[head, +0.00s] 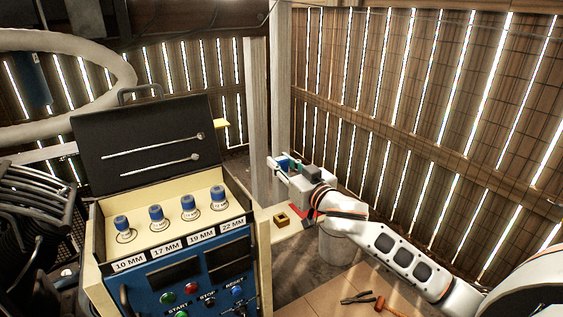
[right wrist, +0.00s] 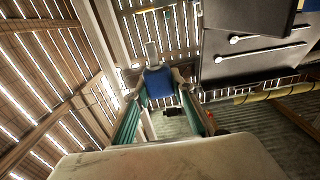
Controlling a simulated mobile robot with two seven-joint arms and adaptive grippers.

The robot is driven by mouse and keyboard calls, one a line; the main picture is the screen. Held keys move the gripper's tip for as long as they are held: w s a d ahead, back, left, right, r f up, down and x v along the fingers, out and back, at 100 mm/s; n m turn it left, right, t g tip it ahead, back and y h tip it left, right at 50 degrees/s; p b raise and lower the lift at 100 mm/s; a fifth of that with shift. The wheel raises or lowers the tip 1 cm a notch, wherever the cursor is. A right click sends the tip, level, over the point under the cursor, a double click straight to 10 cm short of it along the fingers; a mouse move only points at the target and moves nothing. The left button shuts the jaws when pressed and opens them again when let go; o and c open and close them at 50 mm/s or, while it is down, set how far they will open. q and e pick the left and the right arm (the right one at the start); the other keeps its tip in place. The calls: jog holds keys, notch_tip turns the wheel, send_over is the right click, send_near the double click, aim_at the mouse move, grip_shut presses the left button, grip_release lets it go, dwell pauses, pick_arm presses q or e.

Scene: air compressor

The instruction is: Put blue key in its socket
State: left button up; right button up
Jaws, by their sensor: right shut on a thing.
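My right gripper (head: 281,166) is raised to the right of the compressor box and shut on the blue key (head: 284,160). In the right wrist view the blue key (right wrist: 158,84) sits between the two fingertips, with a pale stem beyond it. A small yellow square block (head: 282,219) with a dark opening rests on the ledge below the gripper. Several blue-topped pieces (head: 190,207) stand upright in the cream panel above labels 10 MM to 22 MM. I cannot tell which opening is the key's socket. My left gripper is not in view.
The compressor box has an open black lid (head: 145,145) with two metal rods, and a blue control panel (head: 172,275) with buttons. A wooden post (head: 257,120) stands behind the gripper. Pliers (head: 358,298) and a hammer (head: 382,304) lie at the lower right.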

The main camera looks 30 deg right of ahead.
jog(key=shift+f+b, duration=0.75)
jog(key=shift+f, duration=0.75)
notch_tip(320, 180, down, 9)
jog(key=b, duration=0.5)
dwell(1.0)
jog(key=shift+p, duration=0.55)
dwell(1.0)
dwell(0.4)
jog(key=shift+f+b, duration=0.45)
jog(key=shift+f, duration=1.2)
dwell(1.0)
